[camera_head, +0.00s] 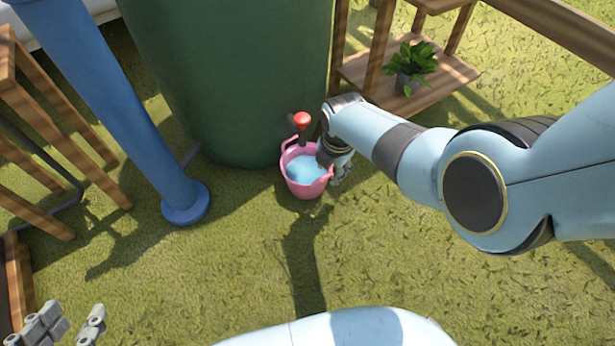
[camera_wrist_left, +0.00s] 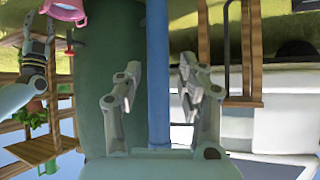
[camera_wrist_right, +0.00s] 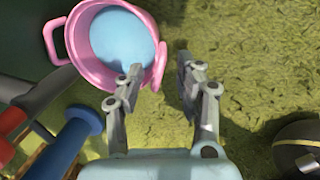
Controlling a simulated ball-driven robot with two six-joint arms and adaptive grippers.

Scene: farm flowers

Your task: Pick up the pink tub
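The pink tub (camera_head: 305,190) stands upright on the grass, below a red-handled tap (camera_head: 302,120), with light blue water in it. My right gripper (camera_head: 338,171) is at the tub's right side. In the right wrist view, the open fingers (camera_wrist_right: 160,78) are on either side of the tub's near rim and handle; one finger overlaps the tub's opening, the other is outside over grass. Contact cannot be told. The tub (camera_wrist_left: 66,10) also shows at the upper left of the left wrist view. My left gripper (camera_head: 72,325) is open and empty at the lower left, away from the tub.
A big green barrel (camera_head: 235,90) stands directly behind the tub. A blue post (camera_head: 120,95) and wooden furniture (camera_head: 45,165) are on the left. A wooden shelf (camera_head: 450,75) with a potted plant (camera_head: 412,65) is behind my right arm. Grass in front is clear.

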